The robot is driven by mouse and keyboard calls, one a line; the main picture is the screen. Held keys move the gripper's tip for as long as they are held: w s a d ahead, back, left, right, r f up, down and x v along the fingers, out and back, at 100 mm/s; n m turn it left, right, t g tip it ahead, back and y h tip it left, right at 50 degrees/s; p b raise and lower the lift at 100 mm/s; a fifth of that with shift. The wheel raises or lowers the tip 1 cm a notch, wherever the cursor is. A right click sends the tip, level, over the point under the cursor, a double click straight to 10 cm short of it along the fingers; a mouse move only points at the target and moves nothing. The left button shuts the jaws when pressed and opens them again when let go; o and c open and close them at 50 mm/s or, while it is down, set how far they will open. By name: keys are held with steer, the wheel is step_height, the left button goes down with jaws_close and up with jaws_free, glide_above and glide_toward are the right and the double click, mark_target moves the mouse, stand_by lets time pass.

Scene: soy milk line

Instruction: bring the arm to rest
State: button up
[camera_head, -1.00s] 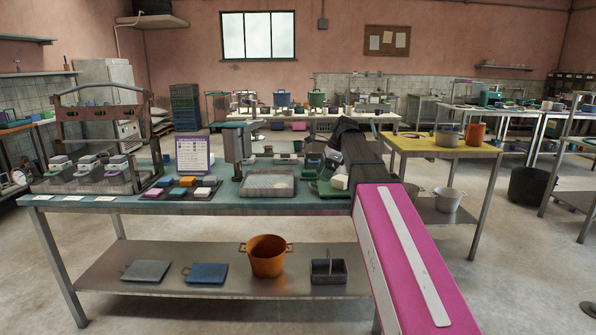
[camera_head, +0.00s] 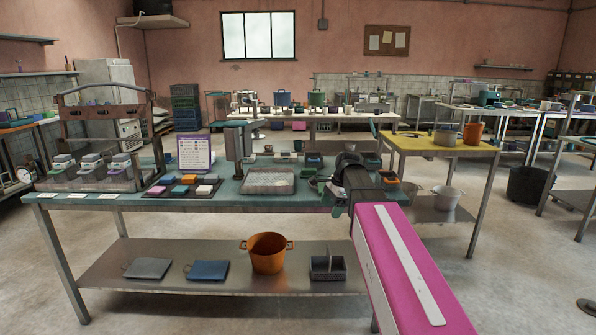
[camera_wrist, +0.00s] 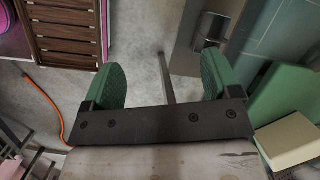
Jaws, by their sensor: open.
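My gripper (camera_wrist: 160,80) has two green ribbed fingers. In the wrist view they stand wide apart with nothing between them. Beyond the fingers are bare floor and a thin metal leg. In the head view my pink and black arm reaches to the right end of the blue-green workbench (camera_head: 225,203). The black wrist is folded over that end, and the fingers are mostly hidden there. A cream block (camera_wrist: 288,142) beside a green thing shows close to the right of the gripper in the wrist view.
The bench holds a speckled tray (camera_head: 268,182), colored blocks on a dark mat (camera_head: 150,192) and a sign (camera_head: 195,153). An orange pot (camera_head: 267,254) stands on the lower shelf. A yellow-topped table (camera_head: 440,147) stands behind my arm. Open floor lies to the right.

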steer(key=s+d+f+n+h, duration=0.1)
steer(key=s+d+f+n, duration=0.2)
steer(key=f, duration=0.9)
steer(key=s+d+f+n+h, duration=0.2)
steer(key=s+d+f+n, duration=0.2)
steer(key=s+f+n, duration=0.6)
steer(key=s+f, duration=0.2)
steer(key=s, duration=0.2)
steer(key=shift+s+f+n, duration=0.3)
